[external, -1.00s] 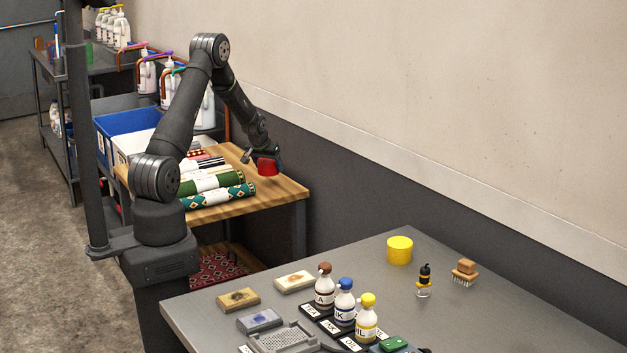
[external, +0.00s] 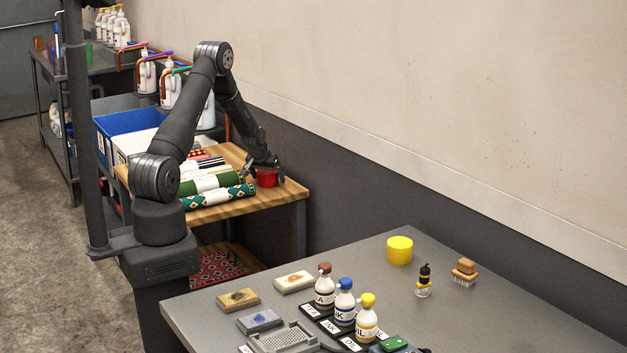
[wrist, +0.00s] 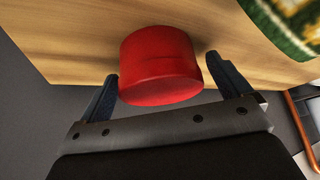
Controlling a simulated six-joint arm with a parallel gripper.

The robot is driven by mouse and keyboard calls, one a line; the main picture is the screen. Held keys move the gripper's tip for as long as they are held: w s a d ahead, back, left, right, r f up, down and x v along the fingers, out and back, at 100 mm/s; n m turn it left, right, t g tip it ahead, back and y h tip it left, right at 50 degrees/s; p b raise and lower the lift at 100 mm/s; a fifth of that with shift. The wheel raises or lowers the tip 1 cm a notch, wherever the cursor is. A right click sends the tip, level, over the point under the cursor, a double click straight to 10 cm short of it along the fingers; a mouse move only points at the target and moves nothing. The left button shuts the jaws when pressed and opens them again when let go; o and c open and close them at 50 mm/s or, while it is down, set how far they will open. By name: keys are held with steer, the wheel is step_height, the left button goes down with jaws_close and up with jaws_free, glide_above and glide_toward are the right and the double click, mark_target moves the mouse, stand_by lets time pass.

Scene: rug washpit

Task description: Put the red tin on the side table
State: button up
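The red tin (external: 267,178) stands upright on the wooden side table (external: 289,196), near its right end. In the wrist view the red tin (wrist: 160,65) sits between my two fingers, with wood around it. My gripper (external: 263,163) is right at the tin, and its fingers are spread wide. In the wrist view my gripper (wrist: 164,85) has a finger on either side of the tin, with a visible gap on the right; the left finger lies close to the tin's side.
Rolled rugs (external: 218,190) lie on the side table left of the tin; a green patterned roll (wrist: 292,22) shows at the wrist view's corner. A blue bin (external: 125,127) stands behind. The grey table (external: 450,320) in front holds bottles, brushes and a yellow tin (external: 399,250).

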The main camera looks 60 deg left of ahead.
steer(key=shift+r, duration=0.15)
steer(key=v, duration=1.2)
stand_by(0.3)
steer(key=x, duration=1.2)
steer(key=shift+r, duration=0.1)
